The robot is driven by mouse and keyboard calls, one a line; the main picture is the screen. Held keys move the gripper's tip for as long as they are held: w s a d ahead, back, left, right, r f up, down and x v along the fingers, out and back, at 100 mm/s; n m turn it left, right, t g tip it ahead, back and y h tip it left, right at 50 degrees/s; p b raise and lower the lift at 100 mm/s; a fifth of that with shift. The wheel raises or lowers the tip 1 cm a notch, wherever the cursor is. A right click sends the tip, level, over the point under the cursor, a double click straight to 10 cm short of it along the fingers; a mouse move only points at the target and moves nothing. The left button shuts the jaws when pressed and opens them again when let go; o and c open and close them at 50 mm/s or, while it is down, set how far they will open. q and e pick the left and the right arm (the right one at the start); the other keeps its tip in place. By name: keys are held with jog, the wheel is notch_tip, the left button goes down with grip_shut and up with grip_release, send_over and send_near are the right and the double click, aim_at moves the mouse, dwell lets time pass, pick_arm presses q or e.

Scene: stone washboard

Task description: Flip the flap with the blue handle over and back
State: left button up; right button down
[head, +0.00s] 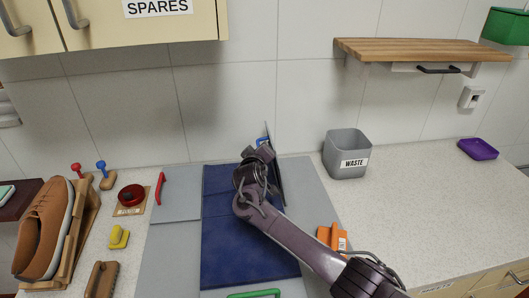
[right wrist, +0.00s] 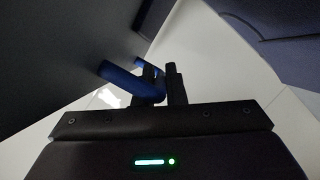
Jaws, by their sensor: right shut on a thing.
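My right gripper (head: 260,152) is shut on the blue handle (head: 262,141) at the back of the grey board. The blue handle also shows between the fingers in the right wrist view (right wrist: 130,84). The flap (head: 275,170) stands up steeply, seen nearly edge-on just right of the gripper. It fills the left of the right wrist view as a dark panel (right wrist: 70,45). My gripper and arm hide part of the flap and handle in the head view. My left gripper is not in view.
A grey waste bin (head: 340,150) and orange tool (head: 329,238) stand right. A shoe (head: 45,228) stands left.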

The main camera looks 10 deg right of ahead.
jog(key=shift+a+f, duration=0.1)
dwell(0.4)
jog(key=c, duration=1.5)
grip_release()
jog(key=b+v, duration=0.1)
jog(key=v, duration=0.6)
jog(key=shift+s+a, duration=0.15)
jog(key=shift+s, duration=0.2)
